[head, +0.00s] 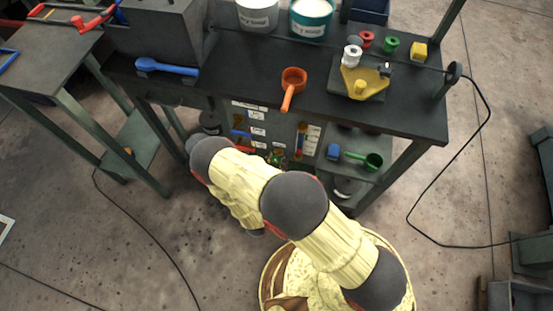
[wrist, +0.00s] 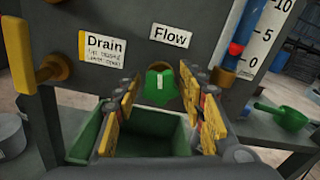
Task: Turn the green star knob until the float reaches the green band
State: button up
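The green star knob (wrist: 160,83) sits under the "Flow" label (wrist: 171,36) on a grey panel in the wrist view. My gripper (wrist: 161,88) is open, with its yellow-padded fingers on the left and right of the knob. I see gaps on both sides; whether the tips reach past the knob is unclear. The red float (wrist: 235,48) is in the blue gauge tube (wrist: 247,20), a little above the 0 mark of the scale (wrist: 265,40). The green band is not visible in the wrist view. In the head view my arm hides the gripper.
A yellow handle (wrist: 22,45) is left of the "Drain" label (wrist: 103,46). A green bin (wrist: 85,140) lies below the knob. A green scoop (wrist: 282,115) rests on a shelf at right. In the head view the bench (head: 250,65) holds pots, spools and an orange ladle (head: 292,82).

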jog(key=c, duration=0.8)
jog(key=shift+c, duration=0.2)
jog(key=shift+n, duration=0.3)
jog(key=n, duration=0.6)
jog(key=shift+p, duration=0.4)
jog(key=n, duration=0.6)
jog(key=shift+f+n, duration=0.1)
jog(key=shift+n, duration=0.3)
jog(key=n, duration=0.3)
jog(key=shift+n+p, duration=0.3)
jog(key=n, duration=0.3)
jog(key=shift+n, duration=0.3)
jog(key=n, duration=0.6)
jog(key=shift+f, duration=0.1)
jog(key=shift+n, duration=0.4)
